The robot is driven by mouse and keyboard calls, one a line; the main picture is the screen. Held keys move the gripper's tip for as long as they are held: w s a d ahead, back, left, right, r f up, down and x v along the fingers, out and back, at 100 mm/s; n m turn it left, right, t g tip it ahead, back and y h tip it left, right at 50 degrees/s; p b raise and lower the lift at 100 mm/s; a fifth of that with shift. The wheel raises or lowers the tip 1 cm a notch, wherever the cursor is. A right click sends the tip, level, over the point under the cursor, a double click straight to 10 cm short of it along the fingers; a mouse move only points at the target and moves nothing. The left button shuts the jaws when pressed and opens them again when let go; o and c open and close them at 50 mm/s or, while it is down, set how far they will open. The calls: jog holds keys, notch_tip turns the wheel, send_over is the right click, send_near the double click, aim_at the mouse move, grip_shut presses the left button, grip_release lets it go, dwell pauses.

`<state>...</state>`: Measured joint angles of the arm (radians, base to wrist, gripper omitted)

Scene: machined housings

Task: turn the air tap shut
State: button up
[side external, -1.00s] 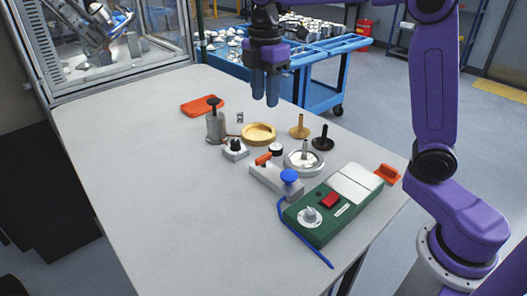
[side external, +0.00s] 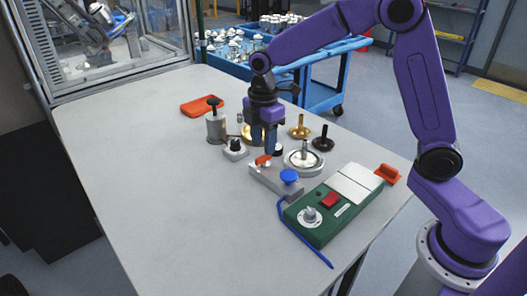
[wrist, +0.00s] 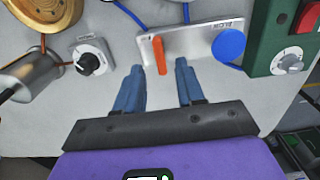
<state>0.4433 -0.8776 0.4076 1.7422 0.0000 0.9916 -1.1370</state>
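A pale grey block (side external: 277,181) on the table carries an orange lever (side external: 263,160) and a round blue knob (side external: 289,175); I take the lever to be the air tap's handle. In the wrist view the lever (wrist: 159,55) lies across the block, next to the blue knob (wrist: 229,45). My gripper (side external: 263,151) points down just above the lever in the side view. In the wrist view my gripper (wrist: 159,67) is open, its blue fingers apart, with the lever's near end showing between the tips. No contact is visible, and the height gap is hard to judge.
A small rotary switch (wrist: 91,58) and a metal cylinder (side external: 215,125) stand to the left. A green control box (side external: 331,208) with a red button sits at the right, a round metal fixture (side external: 304,161) behind the block. The table's front left (side external: 150,200) is clear.

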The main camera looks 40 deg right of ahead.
aim_at(263, 156)
jog(key=shift+f, duration=1.85)
grip_shut()
